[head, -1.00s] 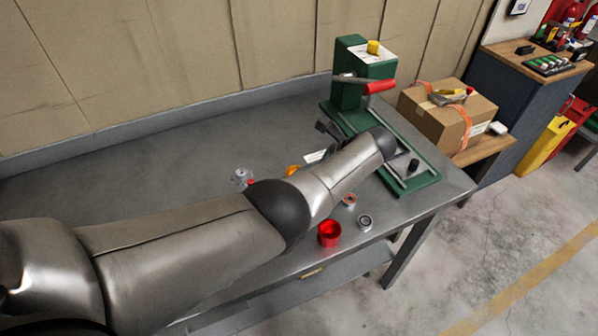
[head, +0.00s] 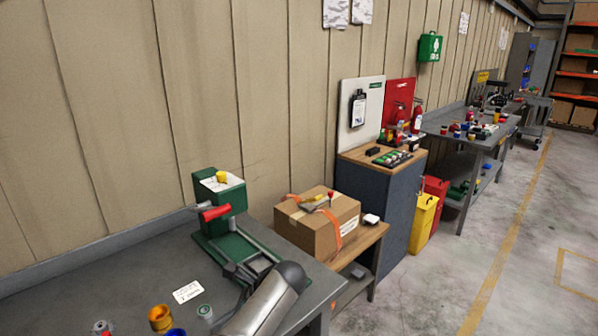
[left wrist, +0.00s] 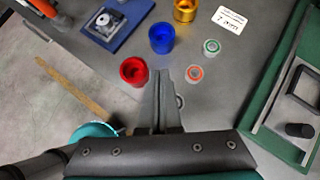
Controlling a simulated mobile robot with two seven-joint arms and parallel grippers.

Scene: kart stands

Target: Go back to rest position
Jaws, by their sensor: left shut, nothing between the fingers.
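My left gripper (head: 234,272) shows small and partly covered by my own arm in the head view, in front of the green press (head: 232,240). In the left wrist view, its two fingers (left wrist: 161,92) are together, with nothing between them. They point over the grey bench top, close to a red cup (left wrist: 134,72) and a ring with a red rim (left wrist: 194,74). Nothing seems to be held. My right gripper is in neither view.
Around the left gripper are a blue cup (left wrist: 162,38), a gold cup (left wrist: 185,9), a green-rimmed ring (left wrist: 211,47), a white card (left wrist: 232,19) and a blue plate (left wrist: 112,28). A cardboard box (head: 318,226) stands right of the press. Floor at right is clear.

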